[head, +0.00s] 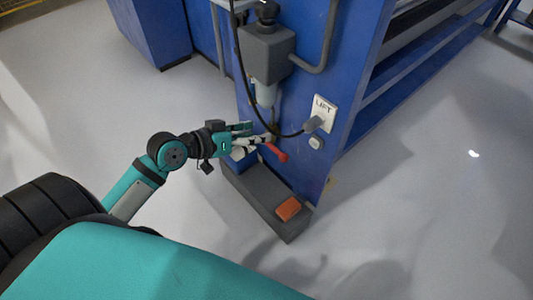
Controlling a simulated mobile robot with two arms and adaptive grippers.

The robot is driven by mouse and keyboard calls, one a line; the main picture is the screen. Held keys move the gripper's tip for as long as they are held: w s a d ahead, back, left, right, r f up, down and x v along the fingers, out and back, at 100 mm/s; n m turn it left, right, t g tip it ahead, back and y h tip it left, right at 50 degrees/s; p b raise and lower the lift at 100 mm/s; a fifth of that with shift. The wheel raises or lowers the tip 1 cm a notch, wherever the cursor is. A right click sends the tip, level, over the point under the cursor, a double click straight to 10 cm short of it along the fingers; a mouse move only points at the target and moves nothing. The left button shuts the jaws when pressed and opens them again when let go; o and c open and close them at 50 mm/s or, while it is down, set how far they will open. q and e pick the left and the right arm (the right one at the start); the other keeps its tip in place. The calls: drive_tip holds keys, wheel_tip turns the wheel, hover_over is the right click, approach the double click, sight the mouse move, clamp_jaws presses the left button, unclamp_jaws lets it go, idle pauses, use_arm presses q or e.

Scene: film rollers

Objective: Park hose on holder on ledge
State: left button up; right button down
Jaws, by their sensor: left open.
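A thin black hose (239,60) hangs down the blue cabinet's end face and curves right to a grey plug at the panel marked LIFT (325,107). My left gripper (266,139) is open in front of the cabinet face, beside the low bend of the hose. A red handle (278,152) is just right of its fingertips; I cannot tell whether they touch. A dark grey ledge (265,208) runs along the cabinet's foot, with an orange block (288,208) at its near end. I cannot make out a holder for certain. My right gripper is not in view.
A grey unit with a clear bowl (265,92) juts from the cabinet above my left gripper. A grey pipe (325,45) bends beside it. Open shelves (420,55) run along the cabinet's right side. The pale floor at right is clear.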

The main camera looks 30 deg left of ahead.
sight(303, 127)
use_arm(q)
drive_tip(key=shift+m+h, duration=0.3)
drive_tip(key=shift+h, duration=0.1)
drive_tip(key=x, duration=0.5)
drive_tip(key=d+r+b+x, duration=0.1)
drive_tip(key=x, duration=0.4)
drive_tip(key=d+r+x, duration=0.1)
drive_tip(key=x, duration=0.4)
drive_tip(key=shift+d+f+b, duration=0.1)
drive_tip(key=shift+d+b, duration=0.05)
drive_tip(key=shift+b, duration=0.15)
drive_tip(key=shift+w+d+f, duration=0.25)
drive_tip(key=shift+w+d, duration=0.1)
drive_tip(key=shift+w, duration=0.25)
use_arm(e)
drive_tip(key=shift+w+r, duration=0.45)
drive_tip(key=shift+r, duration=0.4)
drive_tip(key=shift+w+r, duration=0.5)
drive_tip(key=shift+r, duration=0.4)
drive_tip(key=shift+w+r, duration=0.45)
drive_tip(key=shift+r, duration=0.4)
use_arm(q)
clamp_jaws()
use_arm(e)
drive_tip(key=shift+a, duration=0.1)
use_arm(q)
drive_tip(key=shift+s+a, duration=0.1)
drive_tip(key=shift+s, duration=0.05)
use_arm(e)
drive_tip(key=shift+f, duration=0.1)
